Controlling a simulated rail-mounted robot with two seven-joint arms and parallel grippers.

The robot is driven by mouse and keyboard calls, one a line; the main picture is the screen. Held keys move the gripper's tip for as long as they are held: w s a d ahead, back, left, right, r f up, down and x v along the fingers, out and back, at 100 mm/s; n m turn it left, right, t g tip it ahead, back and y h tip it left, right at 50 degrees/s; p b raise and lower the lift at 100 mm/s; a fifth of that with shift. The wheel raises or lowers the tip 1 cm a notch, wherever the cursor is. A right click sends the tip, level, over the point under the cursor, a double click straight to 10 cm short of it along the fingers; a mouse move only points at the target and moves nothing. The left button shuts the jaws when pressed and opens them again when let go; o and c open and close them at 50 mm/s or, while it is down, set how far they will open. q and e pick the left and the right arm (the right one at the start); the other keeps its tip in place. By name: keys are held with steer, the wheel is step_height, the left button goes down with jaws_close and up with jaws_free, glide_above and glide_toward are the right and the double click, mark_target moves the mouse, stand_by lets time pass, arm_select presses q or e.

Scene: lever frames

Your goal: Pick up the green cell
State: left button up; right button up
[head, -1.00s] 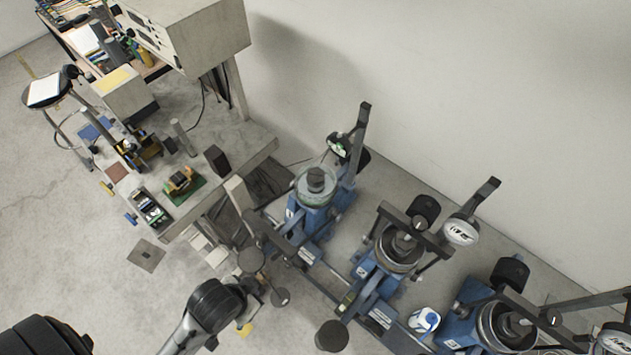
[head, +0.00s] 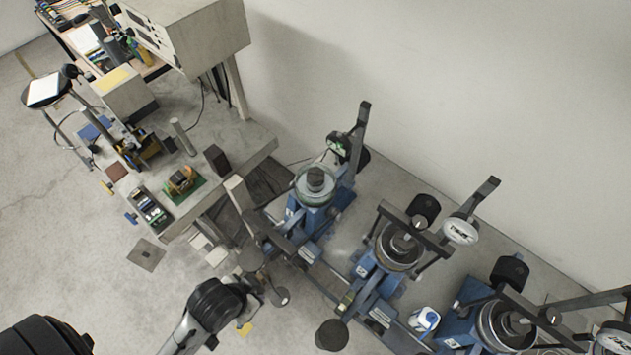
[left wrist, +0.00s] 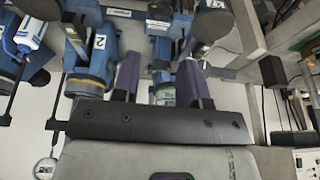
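I cannot pick out a green cell for certain. In the head view a dark tray (head: 134,201) with several small coloured pieces lies at the front edge of the grey bench; they are too small to tell apart. A green board (head: 198,189) with a brown-orange part on it lies beside the tray. My left arm comes in at the bottom, with its hand near the bench's lower end, and its fingers are unclear there. In the left wrist view my left gripper (left wrist: 158,78) shows two purple-dark fingers spread apart with nothing between them. My right gripper is not seen.
Blue lever frames with dark levers and round weights (head: 316,178) run along the wall, right of the bench. A grey cabinet (head: 205,35) overhangs the bench's back.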

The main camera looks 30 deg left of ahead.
arm_select(q)
steer(key=o, duration=0.9)
steer(key=w+d+f+m+h+b, duration=0.1)
steer(key=w+d+f+m, duration=0.15)
steer(key=w, duration=0.35)
steer(key=w+d+f+m+h+b, duration=0.1)
steer(key=w+d+m+h, duration=0.1)
steer(key=w+d+m, duration=0.3)
steer(key=m+g+b, duration=0.3)
steer(key=m+b, duration=0.2)
steer(key=m, duration=0.1)
glide_toward(315, 174)
steer(key=p+x, duration=0.1)
steer(key=x, duration=0.4)
steer(key=shift+w+d+f+p, duration=0.1)
steer(key=shift+d+f+p, duration=0.15)
steer(key=shift+f+p, duration=0.1)
steer(key=p+x, duration=0.2)
steer(key=x, duration=0.2)
steer(key=shift+a+f, duration=0.1)
steer(key=shift+f, duration=0.55)
